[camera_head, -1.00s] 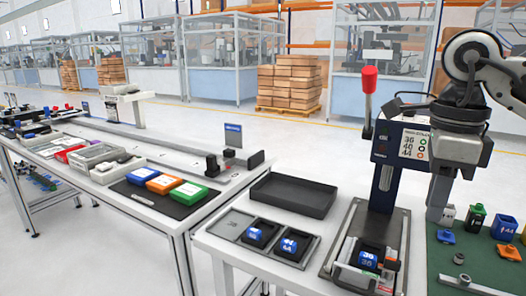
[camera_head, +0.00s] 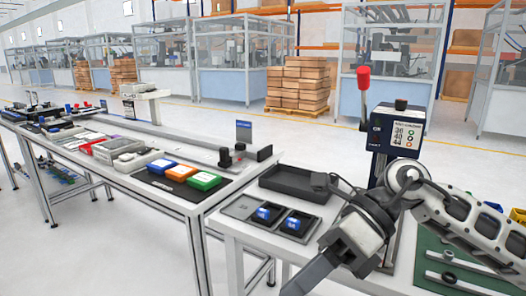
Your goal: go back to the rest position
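My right arm (camera_head: 462,222) comes in from the right edge and reaches down across the small table. Its gripper (camera_head: 312,278) points down and left at the bottom of the picture, in front of the table. One dark finger shows, partly cut off by the bottom edge, so I cannot tell its opening. I see nothing held, though the tip is not fully shown. My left arm and gripper are not in view.
The arm hides the base of the lever press (camera_head: 381,138) with its red handle (camera_head: 364,82). Two blue blocks sit in a grey tray (camera_head: 246,207) left of the arm. An empty black tray (camera_head: 290,186) lies behind. A longer table (camera_head: 110,170) stands left.

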